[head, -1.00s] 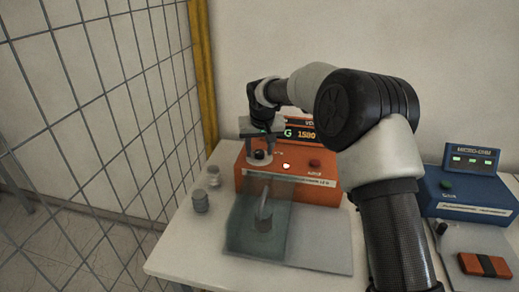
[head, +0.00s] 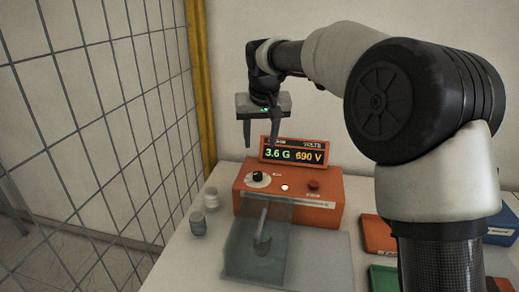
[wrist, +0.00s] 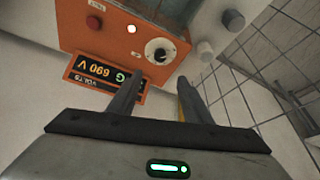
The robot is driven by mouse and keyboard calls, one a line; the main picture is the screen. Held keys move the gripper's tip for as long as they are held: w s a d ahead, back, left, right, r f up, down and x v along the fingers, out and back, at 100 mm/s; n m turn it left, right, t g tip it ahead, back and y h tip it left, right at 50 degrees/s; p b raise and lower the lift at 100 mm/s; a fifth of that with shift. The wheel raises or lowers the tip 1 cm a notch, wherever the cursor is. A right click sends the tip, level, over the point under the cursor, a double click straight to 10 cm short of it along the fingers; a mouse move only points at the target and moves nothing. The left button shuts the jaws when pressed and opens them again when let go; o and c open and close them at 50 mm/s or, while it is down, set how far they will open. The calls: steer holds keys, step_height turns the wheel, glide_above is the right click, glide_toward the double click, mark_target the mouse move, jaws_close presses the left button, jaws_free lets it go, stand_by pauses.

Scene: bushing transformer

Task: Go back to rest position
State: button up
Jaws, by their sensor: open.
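My gripper (head: 261,145) is open and empty. It hangs in the air above and behind the orange tester (head: 300,213), fingers pointing down. The tester has a tilted display (head: 296,152) reading 3.6 G and 690 V. Its front panel carries a black knob (head: 258,176), a lit white button (head: 285,187) and a red button (head: 313,184). In the wrist view the tester (wrist: 115,40) lies beyond the fingertips (wrist: 157,85), with its knob (wrist: 158,51) in sight. The fingers touch nothing that I can see.
A clear greenish cover (head: 245,250) with a metal part (head: 262,243) inside stands before the tester. A wire fence (head: 95,130) borders the left. Orange and green trays (head: 382,278) and a blue unit (head: 504,226) are at right.

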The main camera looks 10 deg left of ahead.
steer(key=shift+s+r, duration=0.15)
steer(key=shift+r, duration=0.3)
